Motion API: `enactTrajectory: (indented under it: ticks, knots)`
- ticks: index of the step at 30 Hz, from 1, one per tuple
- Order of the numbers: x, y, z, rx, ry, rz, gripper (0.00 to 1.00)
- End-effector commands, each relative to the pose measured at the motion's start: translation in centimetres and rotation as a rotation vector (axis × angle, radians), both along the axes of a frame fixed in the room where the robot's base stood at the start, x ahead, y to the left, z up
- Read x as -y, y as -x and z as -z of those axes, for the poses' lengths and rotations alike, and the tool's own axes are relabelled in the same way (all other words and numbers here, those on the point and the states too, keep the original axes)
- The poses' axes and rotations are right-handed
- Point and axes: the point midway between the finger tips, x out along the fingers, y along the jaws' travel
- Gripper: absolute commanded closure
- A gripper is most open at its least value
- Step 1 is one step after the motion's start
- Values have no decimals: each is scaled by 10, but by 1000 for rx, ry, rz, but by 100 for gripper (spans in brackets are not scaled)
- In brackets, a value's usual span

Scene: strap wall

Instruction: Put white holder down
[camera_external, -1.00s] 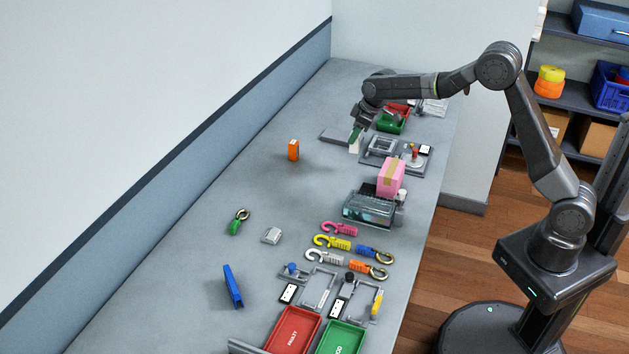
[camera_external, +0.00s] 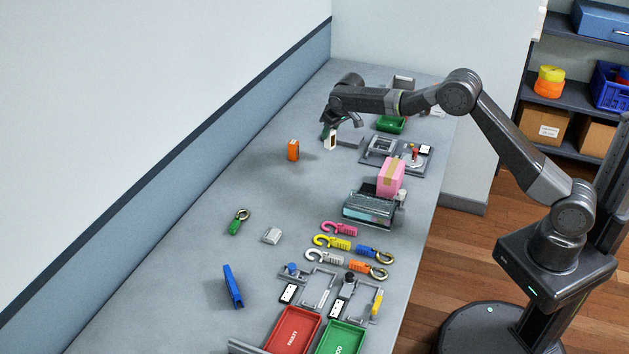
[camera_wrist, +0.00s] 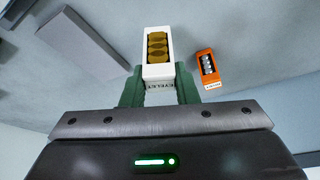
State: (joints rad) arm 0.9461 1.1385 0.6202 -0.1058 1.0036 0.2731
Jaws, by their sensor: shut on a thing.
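The white holder (camera_wrist: 158,72) is a small white block with a stack of brass-coloured rounds in its open face and dark lettering at its near end. My gripper (camera_wrist: 160,88) is shut on it, with a green finger on each side. In the external view the white holder (camera_external: 333,141) hangs below my gripper (camera_external: 328,133) over the far part of the bench. Whether it touches the bench top is hard to tell there.
An orange holder (camera_external: 293,150) stands on the bench close by; it also shows in the wrist view (camera_wrist: 208,68). A flat grey block (camera_wrist: 84,46) lies on the other side. Bare bench top (camera_external: 255,180) lies around. A pink box (camera_external: 391,176) stands nearer the front.

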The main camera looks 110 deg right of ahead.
Motion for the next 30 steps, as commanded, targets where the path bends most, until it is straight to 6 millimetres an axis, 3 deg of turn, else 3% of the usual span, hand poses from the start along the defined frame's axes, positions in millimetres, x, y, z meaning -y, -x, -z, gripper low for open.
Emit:
enactTrajectory:
  ticks: [13,25,26,28,30]
  knots:
    - [0,0,48,0,0,-1,98]
    - [0,0,57,1,2,-1,98]
    - [0,0,55,1,2,-1,67]
    - [0,0,55,1,2,-1,53]
    - [0,0,55,1,2,-1,51]
